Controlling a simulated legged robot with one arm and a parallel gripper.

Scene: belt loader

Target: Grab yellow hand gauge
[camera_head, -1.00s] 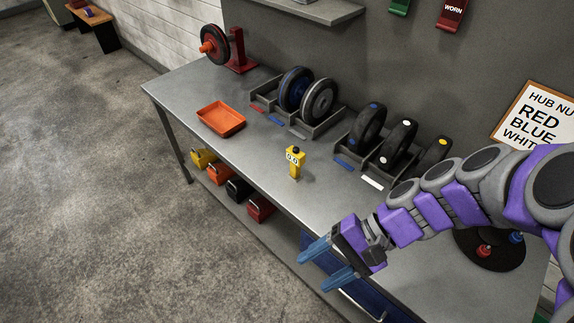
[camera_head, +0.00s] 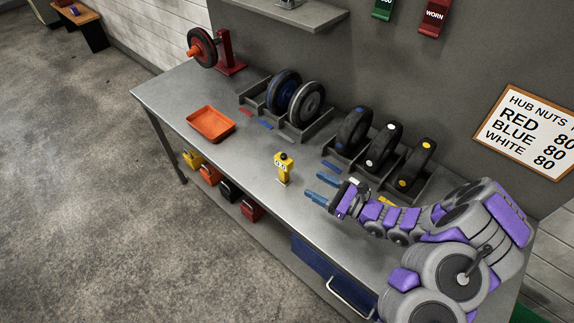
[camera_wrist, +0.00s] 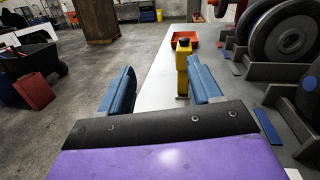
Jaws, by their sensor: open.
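The yellow hand gauge (camera_head: 284,168) stands upright on the grey metal bench (camera_head: 180,92), near its front edge, with a dark knob on top and a pale dial face. My gripper (camera_head: 319,188) is open and empty, its blue fingers pointing left toward the gauge with a gap between them and it. In the wrist view the gauge (camera_wrist: 183,66) shows ahead, just beyond the right finger, which partly covers its lower part. There it lies right of the middle of the jaw opening (camera_wrist: 163,90).
An orange tray (camera_head: 211,125) lies farther left on the bench. Racks with wheels (camera_head: 305,103) and tyres (camera_head: 384,145) stand along the wall side, close to my arm. Colored bins (camera_head: 209,175) sit on the shelf below. A blue drawer (camera_head: 318,264) is under the bench.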

